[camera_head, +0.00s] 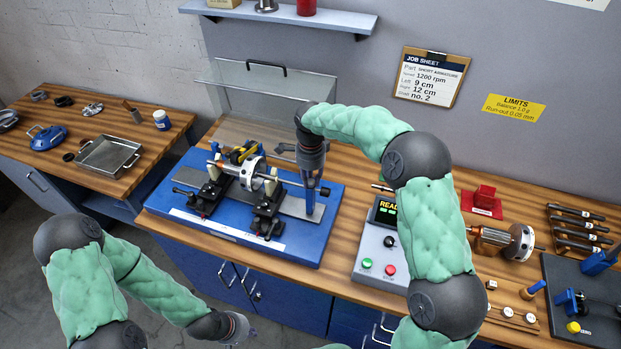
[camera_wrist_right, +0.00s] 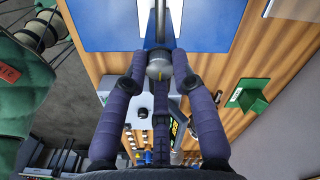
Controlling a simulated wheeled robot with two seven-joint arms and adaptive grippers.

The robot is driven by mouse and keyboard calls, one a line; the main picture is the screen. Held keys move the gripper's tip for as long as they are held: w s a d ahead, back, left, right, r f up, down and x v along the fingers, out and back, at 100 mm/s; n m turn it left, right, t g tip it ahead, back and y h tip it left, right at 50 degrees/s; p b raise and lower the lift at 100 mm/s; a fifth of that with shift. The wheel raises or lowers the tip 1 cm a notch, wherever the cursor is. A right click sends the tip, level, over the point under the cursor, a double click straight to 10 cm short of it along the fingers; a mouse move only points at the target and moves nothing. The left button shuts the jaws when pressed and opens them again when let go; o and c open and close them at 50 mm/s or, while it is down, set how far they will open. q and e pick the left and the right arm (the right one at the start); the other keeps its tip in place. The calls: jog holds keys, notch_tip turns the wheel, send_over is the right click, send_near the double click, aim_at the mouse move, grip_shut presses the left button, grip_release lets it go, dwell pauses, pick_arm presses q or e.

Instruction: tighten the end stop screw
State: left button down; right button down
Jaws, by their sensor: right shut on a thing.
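The balancing machine (camera_head: 238,250) is a blue base on the wooden bench, with a rotor (camera_head: 240,168) lying across its two black supports. The end stop is at the machine's right end, with a thin rod pointing toward the rotor. My right gripper (camera_head: 311,198) comes down over it from above and hides most of it.
A control box (camera_head: 376,250) with green and red buttons stands right of the machine. A clear guard (camera_head: 255,95) stands behind it. A metal tray (camera_head: 108,156) is on the left table.

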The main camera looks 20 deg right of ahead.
aim_at(311, 181)
jog(key=c, duration=1)
grip_release()
notch_tip(311, 181, up, 12)
jog(key=shift+f, duration=0.1)
